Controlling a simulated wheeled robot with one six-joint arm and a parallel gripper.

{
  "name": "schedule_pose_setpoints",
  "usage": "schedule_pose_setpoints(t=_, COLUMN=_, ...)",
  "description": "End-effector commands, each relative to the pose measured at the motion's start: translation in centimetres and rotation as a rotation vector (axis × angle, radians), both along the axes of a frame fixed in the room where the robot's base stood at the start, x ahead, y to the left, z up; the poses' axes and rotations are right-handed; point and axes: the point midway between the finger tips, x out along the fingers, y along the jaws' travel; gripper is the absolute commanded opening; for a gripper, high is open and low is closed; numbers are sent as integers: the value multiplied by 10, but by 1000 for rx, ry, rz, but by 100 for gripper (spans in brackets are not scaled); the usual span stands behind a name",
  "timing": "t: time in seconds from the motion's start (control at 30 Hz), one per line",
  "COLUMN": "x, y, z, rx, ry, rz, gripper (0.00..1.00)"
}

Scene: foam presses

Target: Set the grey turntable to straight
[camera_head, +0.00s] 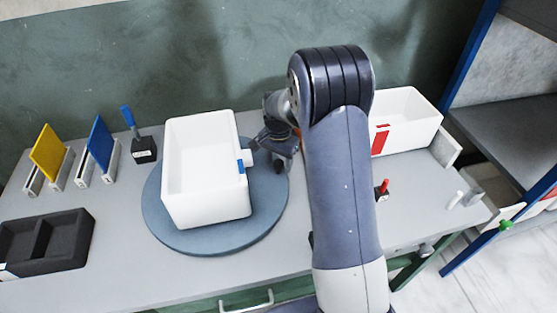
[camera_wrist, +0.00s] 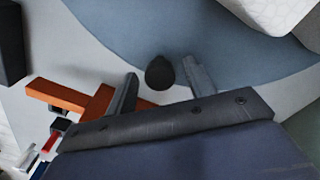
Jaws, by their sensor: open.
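The grey turntable (camera_head: 215,243) is a flat blue-grey disc on the bench, left of my arm. A white bin (camera_head: 205,165) with a blue mark on its right side stands on it, its long sides running roughly front to back in the picture. My gripper (camera_head: 277,163) is low over the disc's right edge and partly hidden by my arm. In the wrist view the open fingers (camera_wrist: 160,72) stand either side of a dark round knob (camera_wrist: 160,74) at the rim of the disc (camera_wrist: 140,28). I cannot tell whether they touch it.
Left are a yellow panel (camera_head: 46,152) and a blue panel (camera_head: 100,141) in holders, a blue-handled block (camera_head: 143,150) and a black tray (camera_head: 48,242). Right are a white bin with a red mark (camera_head: 410,118) and a red lever (camera_head: 382,187). An orange piece (camera_wrist: 72,97) lies near my gripper.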

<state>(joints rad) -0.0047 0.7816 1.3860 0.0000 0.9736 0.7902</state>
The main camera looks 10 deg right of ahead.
Motion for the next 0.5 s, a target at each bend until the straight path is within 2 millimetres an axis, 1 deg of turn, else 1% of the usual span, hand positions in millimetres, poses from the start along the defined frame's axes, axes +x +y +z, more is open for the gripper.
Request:
schedule_pose_setpoints(t=0.1, x=0, y=0, z=0, rx=0, ry=0, rz=0, gripper=51)
schedule_pose_setpoints(t=0.5, x=0, y=0, z=0, rx=0, ry=0, rz=0, gripper=18)
